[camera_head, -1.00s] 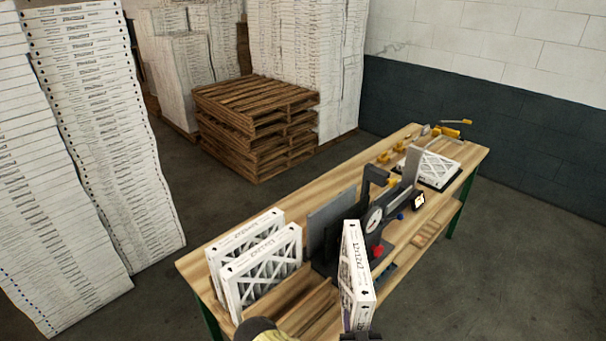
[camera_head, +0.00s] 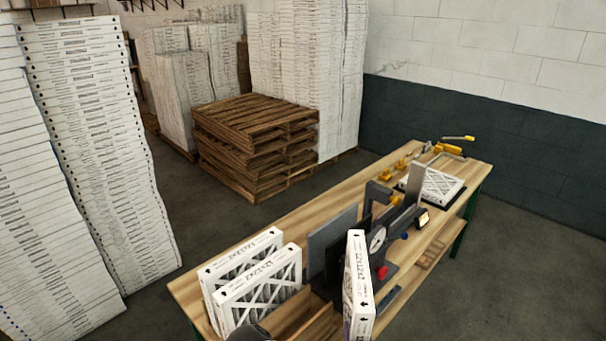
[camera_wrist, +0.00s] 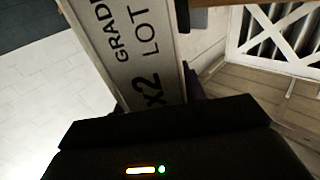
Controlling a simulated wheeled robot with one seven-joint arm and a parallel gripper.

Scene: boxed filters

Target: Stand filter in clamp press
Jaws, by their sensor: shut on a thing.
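My gripper (camera_wrist: 155,98) is shut on a white cardboard-framed filter (camera_wrist: 128,50), whose printed edge fills the upper middle of the wrist view. In the head view this filter (camera_head: 358,285) is held upright, with its narrow printed edge facing me. It is in front of the clamp press (camera_head: 408,218) and hides part of it. The press is dark, with a grey plate (camera_head: 332,240), a round dial and a red knob. I cannot tell whether the filter touches the press. The gripper is not clear in the head view.
Two filters (camera_head: 262,290) stand upright on the wooden bench (camera_head: 290,232) at left. Another filter (camera_head: 438,184) lies flat at the far end near yellow clamps (camera_head: 446,149). Pallets (camera_head: 250,150) and tall stacks of boxes (camera_head: 85,130) stand on the floor behind and left.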

